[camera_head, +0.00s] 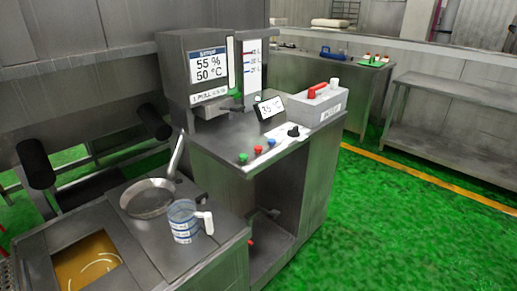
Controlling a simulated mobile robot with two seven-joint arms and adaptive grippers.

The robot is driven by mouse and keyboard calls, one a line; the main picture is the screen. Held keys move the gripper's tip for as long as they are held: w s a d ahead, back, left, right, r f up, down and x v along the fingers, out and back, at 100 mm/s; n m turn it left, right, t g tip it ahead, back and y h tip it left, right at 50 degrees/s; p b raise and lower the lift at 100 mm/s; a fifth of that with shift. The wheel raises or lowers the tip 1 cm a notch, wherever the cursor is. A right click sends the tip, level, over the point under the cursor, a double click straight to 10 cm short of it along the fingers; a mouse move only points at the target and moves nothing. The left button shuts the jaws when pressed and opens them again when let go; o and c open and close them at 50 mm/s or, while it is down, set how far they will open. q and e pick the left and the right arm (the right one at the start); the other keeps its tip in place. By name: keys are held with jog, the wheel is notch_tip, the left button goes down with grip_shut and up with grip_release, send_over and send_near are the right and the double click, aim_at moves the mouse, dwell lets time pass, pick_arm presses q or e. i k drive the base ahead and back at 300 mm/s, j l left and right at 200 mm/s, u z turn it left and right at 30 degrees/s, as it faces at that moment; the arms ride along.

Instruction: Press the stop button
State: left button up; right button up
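Small coloured buttons sit along the front left edge of a steel control console (215,160): a green button (243,157), a red button (258,149) and a blue button (271,142). No label naming a stop button can be read at this size. A black knob (293,131) is on a white plate to their right. Neither of my grippers shows in the head view, and nothing touches the buttons.
A display (209,68) reads 55 % and 50 °C. A grey box with a red handle (318,104) stands on the console. A pan (148,198) and a measuring jug (183,221) stand on the counter at front left. Green floor (385,220) is clear at right.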

aim_at(257, 150)
jog(key=l+u, duration=0.1)
jog(key=u, duration=0.3)
jog(key=l+u, duration=0.15)
jog(key=u, duration=0.3)
jog(key=l+u, duration=0.15)
jog(key=u, duration=0.25)
jog(key=l+u, duration=0.3)
jog(key=l, duration=0.15)
jog(key=k+l+u, duration=0.15)
jog(key=l+u, duration=0.15)
jog(key=l, duration=0.15)
jog(key=k+l, duration=0.15)
jog(key=l, duration=0.25)
jog(key=k+l+u, duration=0.1)
jog(key=l, duration=0.3)
